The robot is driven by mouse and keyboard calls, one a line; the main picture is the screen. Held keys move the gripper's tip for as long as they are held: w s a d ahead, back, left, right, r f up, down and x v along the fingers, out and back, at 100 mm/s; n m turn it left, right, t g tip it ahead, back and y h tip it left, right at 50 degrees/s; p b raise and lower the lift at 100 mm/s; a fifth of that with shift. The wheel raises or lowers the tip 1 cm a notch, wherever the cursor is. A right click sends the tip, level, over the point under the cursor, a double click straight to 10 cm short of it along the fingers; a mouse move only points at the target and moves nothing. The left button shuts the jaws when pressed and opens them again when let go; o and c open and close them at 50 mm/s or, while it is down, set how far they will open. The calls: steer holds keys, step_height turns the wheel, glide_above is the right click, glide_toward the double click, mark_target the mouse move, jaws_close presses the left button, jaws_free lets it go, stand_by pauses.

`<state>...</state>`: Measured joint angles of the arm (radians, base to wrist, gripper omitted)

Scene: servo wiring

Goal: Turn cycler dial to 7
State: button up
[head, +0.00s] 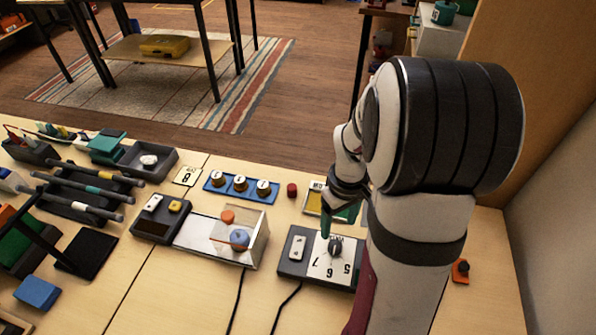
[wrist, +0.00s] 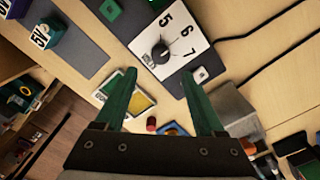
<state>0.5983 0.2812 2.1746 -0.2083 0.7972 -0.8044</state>
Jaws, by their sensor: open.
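The cycler box (head: 292,268) is dark grey with a white dial plate (head: 322,268) numbered 5, 6 and 7. A black knob (head: 335,247) sits on the plate by a small printed label. In the wrist view the knob (wrist: 160,52) has a pale mark, but I cannot tell surely which number it points to. My gripper (head: 337,226) has green fingers and hangs just above the knob. In the wrist view my gripper (wrist: 158,76) is open and empty, with the knob beyond the gap between its fingertips, apart from them.
A small white switch panel (head: 297,248) is beside the dial plate. A clear-sided box (head: 240,238) stands to the left, and a blue strip with brass knobs (head: 238,187) lies behind. A red cylinder (head: 292,189) and a yellow-panelled tile (head: 314,202) are near my gripper. Black cables run forward.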

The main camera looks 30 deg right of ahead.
mark_target(335, 244)
step_height(335, 244, down, 8)
steer(key=shift+f, duration=0.1)
jaws_close()
stand_by(0.4)
